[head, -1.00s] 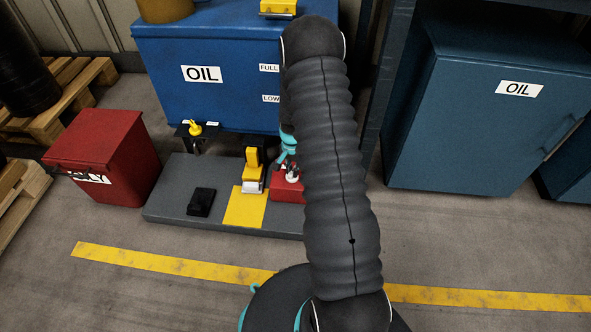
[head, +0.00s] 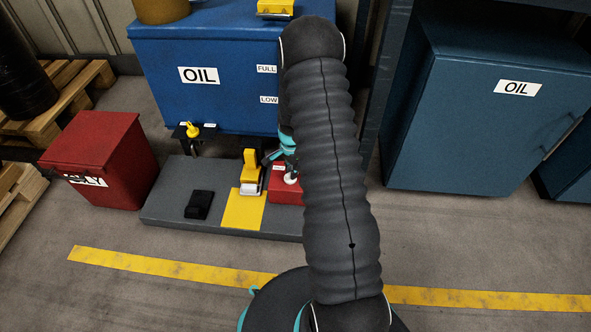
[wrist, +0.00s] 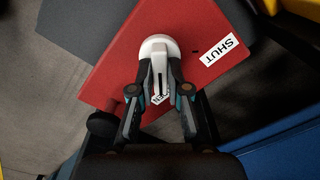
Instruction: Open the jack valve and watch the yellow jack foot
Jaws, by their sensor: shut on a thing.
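The jack valve is a white round knob with a short handle (wrist: 157,47) on a red box (wrist: 205,28). In the wrist view my gripper (wrist: 160,76) is shut on the handle, one finger on each side. The handle points toward a partly hidden white label; a label reading SHUT (wrist: 221,48) lies to the right. In the head view the white knob (head: 291,179) shows beside my arm, and my gripper (head: 273,157) is partly hidden by the arm. The yellow jack foot (head: 251,162) stands left of the red box, with its pale toe low over a yellow patch.
A grey base plate (head: 160,205) carries a yellow patch (head: 243,212) and a black block (head: 199,204). A blue oil tank (head: 220,105) stands behind, a red bin (head: 110,165) at left, a blue cabinet (head: 480,130) at right. The front floor is open.

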